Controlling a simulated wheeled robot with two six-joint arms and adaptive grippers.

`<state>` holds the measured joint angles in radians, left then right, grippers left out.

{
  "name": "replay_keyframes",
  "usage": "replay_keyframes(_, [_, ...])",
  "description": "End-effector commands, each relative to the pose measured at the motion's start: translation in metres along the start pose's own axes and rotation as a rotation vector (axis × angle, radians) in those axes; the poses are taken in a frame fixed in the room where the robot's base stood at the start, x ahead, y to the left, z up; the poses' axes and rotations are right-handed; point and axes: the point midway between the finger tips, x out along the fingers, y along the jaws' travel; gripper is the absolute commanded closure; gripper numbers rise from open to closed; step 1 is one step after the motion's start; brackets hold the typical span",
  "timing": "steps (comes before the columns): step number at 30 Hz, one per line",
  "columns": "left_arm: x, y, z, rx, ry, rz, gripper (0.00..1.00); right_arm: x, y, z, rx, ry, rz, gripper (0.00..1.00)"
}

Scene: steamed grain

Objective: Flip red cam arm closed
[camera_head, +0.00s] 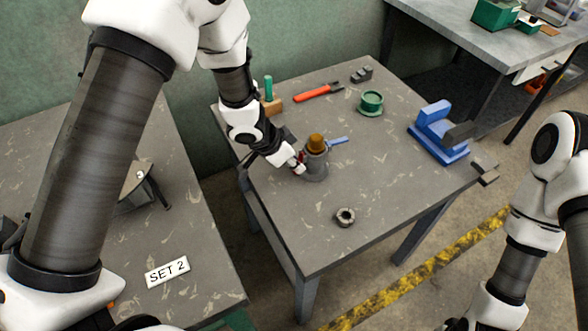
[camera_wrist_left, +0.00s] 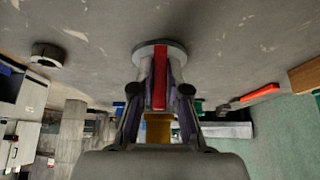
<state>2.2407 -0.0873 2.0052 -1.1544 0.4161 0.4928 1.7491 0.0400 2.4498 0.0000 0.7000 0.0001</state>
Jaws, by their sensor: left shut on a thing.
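A grey camlock coupling (camera_head: 316,165) with an orange-brown plug (camera_head: 317,142) in its top stands upright on the grey table. A blue cam arm (camera_head: 337,141) sticks out from its right side. The red cam arm (camera_head: 301,157) is on its left side, mostly covered by my left gripper (camera_head: 299,166). In the left wrist view the red cam arm (camera_wrist_left: 160,75) lies lengthwise between the two fingers of my left gripper (camera_wrist_left: 159,100), which is shut on it against the coupling body. My right arm shows at the right edge; its gripper is out of the picture.
A dark ring (camera_head: 345,217) lies near the front. The front left of the table is clear.

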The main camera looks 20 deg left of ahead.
Motion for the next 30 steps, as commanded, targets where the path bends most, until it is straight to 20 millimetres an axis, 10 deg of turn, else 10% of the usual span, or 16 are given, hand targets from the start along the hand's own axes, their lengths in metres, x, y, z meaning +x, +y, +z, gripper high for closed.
replay_keyframes(8, [0.001,0.001,0.002,-0.001,-0.001,0.002,1.0,0.001,0.0,0.0,0.0,0.001,0.0,0.12])
replay_keyframes(11, [0.001,0.001,0.002,0.0,-0.001,0.002,0.6,0.001,0.0,0.0,0.0,0.001,0.0,0.12])
replay_keyframes(22, [-0.006,0.0,0.001,0.001,0.002,0.001,0.6,0.001,0.0,0.0,0.0,0.001,0.0,0.12])
replay_keyframes(30, [-0.065,0.0,0.0,-0.001,0.006,-0.001,0.6,0.001,0.0,0.0,0.0,0.001,0.0,0.12])
